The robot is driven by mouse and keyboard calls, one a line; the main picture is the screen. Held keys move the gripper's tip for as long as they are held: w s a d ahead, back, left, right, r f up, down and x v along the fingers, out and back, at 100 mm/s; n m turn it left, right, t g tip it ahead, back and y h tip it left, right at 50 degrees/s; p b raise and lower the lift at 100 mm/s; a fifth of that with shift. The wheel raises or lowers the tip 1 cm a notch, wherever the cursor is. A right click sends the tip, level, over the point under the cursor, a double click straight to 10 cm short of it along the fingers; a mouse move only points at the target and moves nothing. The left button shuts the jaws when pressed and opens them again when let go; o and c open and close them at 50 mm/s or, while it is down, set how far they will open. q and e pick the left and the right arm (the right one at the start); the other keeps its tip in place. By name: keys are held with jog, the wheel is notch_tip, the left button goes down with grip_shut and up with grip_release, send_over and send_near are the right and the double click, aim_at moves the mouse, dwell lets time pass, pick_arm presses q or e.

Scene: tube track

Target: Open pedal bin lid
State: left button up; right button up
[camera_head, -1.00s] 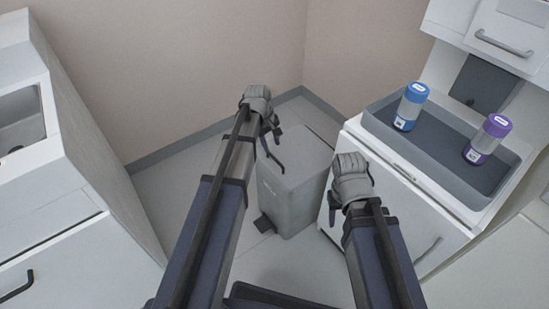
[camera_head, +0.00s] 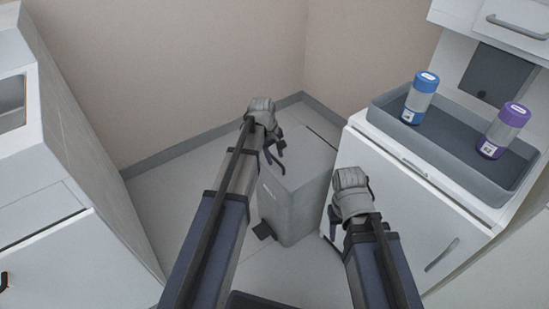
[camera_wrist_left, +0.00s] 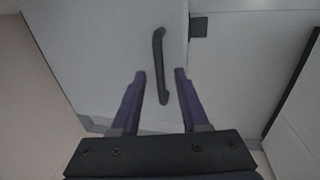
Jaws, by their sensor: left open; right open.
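The grey pedal bin (camera_head: 292,213) stands on the floor between my arms, its lid (camera_head: 308,152) lying flat and closed. Its dark pedal (camera_head: 263,230) juts out at the lower left. My left gripper (camera_head: 274,150) is over the left part of the lid, open and empty. In the left wrist view a dark curved handle (camera_wrist_left: 159,65) on the pale bin surface lies ahead of and between the spread fingers, and the dark pedal shows beyond the bin's edge (camera_wrist_left: 199,28). My right gripper (camera_head: 333,220) hangs right of the bin; its fingers are mostly hidden.
A white cabinet (camera_head: 400,200) with a grey tray (camera_head: 450,157) stands close on the right. The tray holds a blue-capped bottle (camera_head: 420,98) and a purple-capped bottle (camera_head: 505,130). Another white unit (camera_head: 70,185) is on the left. Walls close off the corner behind the bin.

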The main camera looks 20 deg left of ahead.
pick_arm(q)
jog(key=shift+c, duration=0.2)
grip_shut()
jog(key=shift+r, duration=0.1)
dwell(1.0)
